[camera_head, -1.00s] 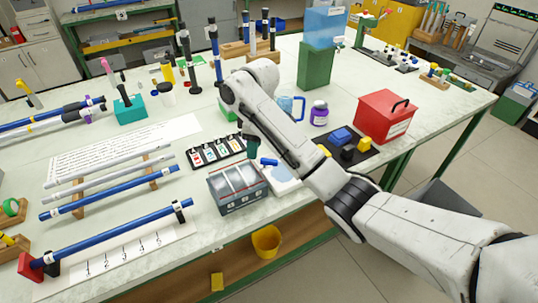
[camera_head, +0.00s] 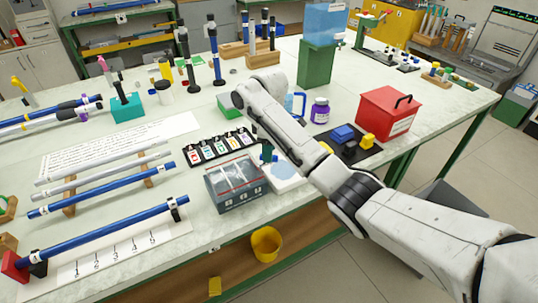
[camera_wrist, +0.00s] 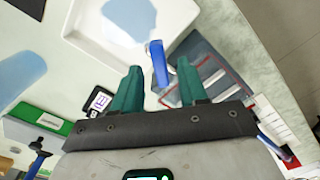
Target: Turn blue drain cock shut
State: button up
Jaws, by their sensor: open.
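The blue drain cock (camera_wrist: 158,62) shows as a short blue lever at the edge of a white tray (camera_wrist: 85,15) with a blue patch in it. My gripper (camera_wrist: 160,68) has its two teal fingers spread, and the lever appears between their tips. I cannot tell whether either finger touches it. In the head view, the white tray (camera_head: 287,184) lies right of a clear-lidded grey box (camera_head: 236,197). My gripper (camera_head: 268,150) is low beside them, mostly hidden by my arm, and the cock is hard to make out there.
A black rack of coloured tags (camera_head: 221,147) lies behind the box. A blue rod on a stand (camera_head: 110,232) lies to the left. A red box (camera_head: 388,112) and a purple-labelled jar (camera_head: 320,110) stand right of my arm. A yellow bucket (camera_head: 266,244) is below the table edge.

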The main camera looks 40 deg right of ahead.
jog(key=shift+f, duration=0.7)
jog(key=shift+c, duration=0.2)
grip_shut()
